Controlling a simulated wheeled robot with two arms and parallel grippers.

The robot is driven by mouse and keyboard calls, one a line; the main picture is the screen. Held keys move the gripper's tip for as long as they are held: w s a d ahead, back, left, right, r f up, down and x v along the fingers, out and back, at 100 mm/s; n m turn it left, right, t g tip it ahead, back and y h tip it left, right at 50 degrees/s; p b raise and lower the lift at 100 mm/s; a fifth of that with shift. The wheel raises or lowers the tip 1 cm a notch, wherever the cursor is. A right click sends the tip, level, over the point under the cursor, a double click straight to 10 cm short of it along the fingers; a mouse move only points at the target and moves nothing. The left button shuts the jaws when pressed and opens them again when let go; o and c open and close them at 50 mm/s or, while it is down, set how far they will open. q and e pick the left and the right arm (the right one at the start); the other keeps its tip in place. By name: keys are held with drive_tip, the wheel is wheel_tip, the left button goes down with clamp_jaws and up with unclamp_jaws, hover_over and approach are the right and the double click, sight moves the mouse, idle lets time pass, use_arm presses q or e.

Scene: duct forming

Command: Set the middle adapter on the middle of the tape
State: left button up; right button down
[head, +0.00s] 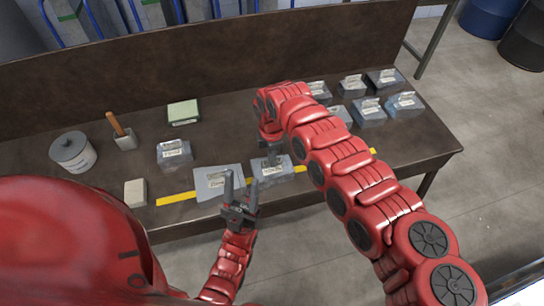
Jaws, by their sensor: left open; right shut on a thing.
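A yellow tape strip (175,199) runs along the front of the brown workbench, partly covered by adapters and my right arm. A grey, labelled adapter (285,172) sits over the middle stretch of the tape. My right gripper (272,163) comes down from above and is shut on this adapter. Whether the adapter touches the bench is hard to tell. Another grey adapter (212,184) lies over the tape to its left, with a small gap between them. My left gripper (241,178) is open and empty, in front of the gap between the two adapters.
One more grey adapter (174,153) stands behind the tape at left. Several grey and bluish ones, including this one (405,104), stand at the back right.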

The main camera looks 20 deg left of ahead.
drive_tip(key=shift+r, duration=0.1)
drive_tip(key=c, duration=0.9)
unclamp_jaws()
drive_tip(key=shift+r, duration=0.35)
wheel_tip(320, 180, up, 17)
drive_tip(key=b, duration=0.4)
drive_tip(key=shift+f, duration=0.15)
